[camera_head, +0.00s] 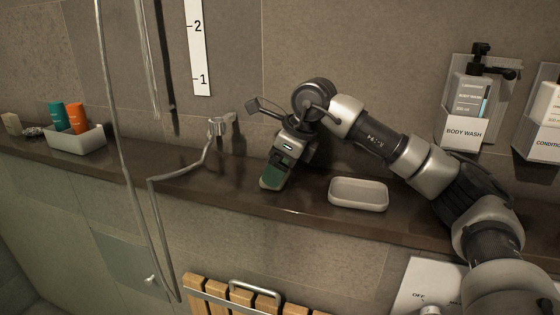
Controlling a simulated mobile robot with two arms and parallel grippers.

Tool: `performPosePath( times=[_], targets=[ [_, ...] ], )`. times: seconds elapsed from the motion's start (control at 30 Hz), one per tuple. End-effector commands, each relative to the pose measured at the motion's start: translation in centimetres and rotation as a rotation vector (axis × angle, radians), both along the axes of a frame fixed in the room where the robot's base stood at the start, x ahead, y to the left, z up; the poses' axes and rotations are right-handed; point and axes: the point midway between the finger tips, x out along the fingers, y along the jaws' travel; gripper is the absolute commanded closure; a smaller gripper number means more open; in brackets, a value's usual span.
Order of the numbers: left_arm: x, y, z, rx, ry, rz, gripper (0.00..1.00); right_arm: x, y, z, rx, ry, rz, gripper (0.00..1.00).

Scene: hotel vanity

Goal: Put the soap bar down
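My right arm reaches in from the right, and its gripper (279,168) points down over the dark shelf. The gripper hides the bar's upper part. A pale, shallow soap dish (358,194) sits on the shelf to the right of the bar, apart from it, and looks empty. My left gripper is not in view.
The narrow shelf (225,184) runs along the tiled wall. A shower hose and metal fitting (218,126) stand left of the gripper. A white tray (76,141) with teal and orange bottles is far left. A body wash dispenser (466,112) hangs right. A slatted wooden seat (240,297) lies below.

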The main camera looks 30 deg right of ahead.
Motion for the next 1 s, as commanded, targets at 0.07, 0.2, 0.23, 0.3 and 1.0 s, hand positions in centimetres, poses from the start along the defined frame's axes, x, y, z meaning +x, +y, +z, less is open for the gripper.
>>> performPosePath(
  times=[0.07,0.2,0.23,0.3,1.0],
  targets=[
    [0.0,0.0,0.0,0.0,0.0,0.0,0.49,0.0,0.0,0.1,0.001,-0.001,0.0,0.04],
    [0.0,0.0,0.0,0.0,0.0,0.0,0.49,0.0,0.0,0.1,0.0,0.0,0.0,0.0],
    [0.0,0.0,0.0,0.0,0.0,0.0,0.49,0.0,0.0,0.1,-0.001,-0.001,0.0,0.0],
    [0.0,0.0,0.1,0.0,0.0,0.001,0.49,0.0,0.0,0.1,0.0,-0.001,0.0,0.0],
    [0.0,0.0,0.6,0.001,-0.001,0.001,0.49,-3.3,-2.8,10.6,0.001,-0.003,0.0,0.0]
  ],
)
